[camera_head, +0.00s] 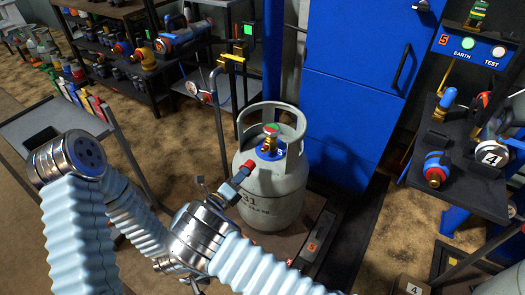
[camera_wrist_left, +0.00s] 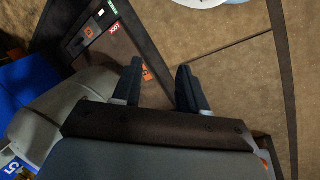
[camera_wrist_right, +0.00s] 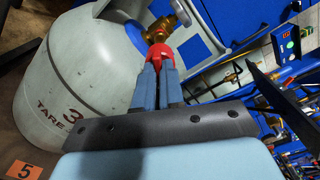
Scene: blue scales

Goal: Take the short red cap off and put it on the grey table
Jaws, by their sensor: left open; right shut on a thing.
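The red cap (camera_head: 246,168) is between the fingers of my right gripper (camera_head: 232,185), in front of the grey gas cylinder (camera_head: 270,195). In the head view a small gap shows between the cap and the brass valve (camera_head: 268,147). In the right wrist view the shut fingers (camera_wrist_right: 159,62) hold the red cap (camera_wrist_right: 158,50), which overlaps the valve (camera_wrist_right: 165,30) in the picture. My left gripper (camera_wrist_left: 160,68) is open and empty in its wrist view; its fingers are hard to make out in the head view. The grey table (camera_head: 30,122) is at the left.
The cylinder stands on a dark platform (camera_head: 322,222) marked 5. A black flat item (camera_head: 40,138) lies on the grey table, with several coloured bottles (camera_head: 92,105) near its back edge. A blue cabinet (camera_head: 350,110) stands behind. A dark stand with fittings (camera_head: 460,185) is at the right.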

